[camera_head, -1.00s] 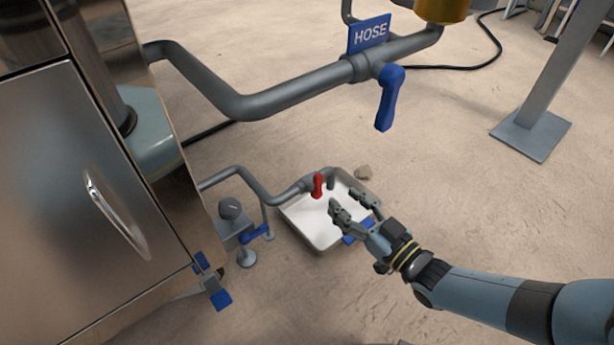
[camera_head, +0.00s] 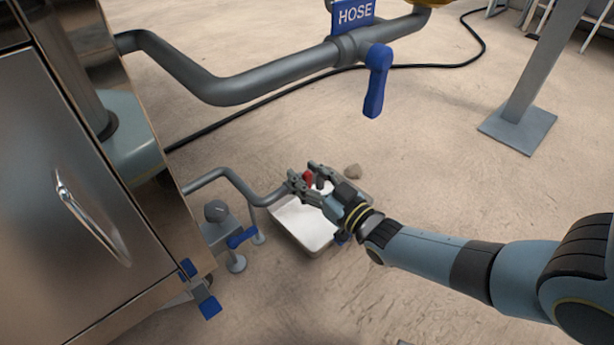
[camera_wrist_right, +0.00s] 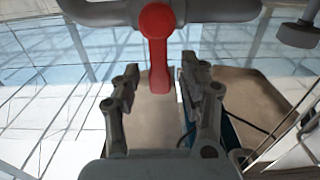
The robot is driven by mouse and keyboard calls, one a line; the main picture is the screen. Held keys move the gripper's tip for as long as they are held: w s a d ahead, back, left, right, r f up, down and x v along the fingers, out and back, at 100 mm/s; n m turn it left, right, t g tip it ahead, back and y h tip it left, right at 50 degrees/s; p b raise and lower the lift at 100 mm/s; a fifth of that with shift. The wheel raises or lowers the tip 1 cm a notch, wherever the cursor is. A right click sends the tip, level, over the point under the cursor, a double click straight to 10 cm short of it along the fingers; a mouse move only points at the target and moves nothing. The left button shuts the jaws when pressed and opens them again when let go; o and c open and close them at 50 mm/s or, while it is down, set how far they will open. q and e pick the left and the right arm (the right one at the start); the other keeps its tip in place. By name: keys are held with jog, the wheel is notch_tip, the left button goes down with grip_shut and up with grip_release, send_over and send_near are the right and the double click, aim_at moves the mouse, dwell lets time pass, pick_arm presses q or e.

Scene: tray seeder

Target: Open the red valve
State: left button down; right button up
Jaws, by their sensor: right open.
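The red valve (camera_head: 308,179) is a small red lever on a grey pipe (camera_head: 240,184) above a white tray. In the right wrist view the red valve (camera_wrist_right: 157,45) hangs down from the pipe, its lower end between the two fingers. My right gripper (camera_head: 304,174) is at the valve in the head view, with its fingers to either side of the lever. It also shows in the right wrist view (camera_wrist_right: 157,85), open, with gaps visible between the lever and both fingers. My left gripper is not in view.
A white tray (camera_head: 322,238) stands on the floor below the valve. A larger pipe with a blue lever (camera_head: 377,82) and a HOSE sign (camera_head: 354,13) runs above. A steel cabinet (camera_head: 75,200) stands at left.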

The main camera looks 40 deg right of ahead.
jog(key=shift+c, duration=0.3)
grip_shut()
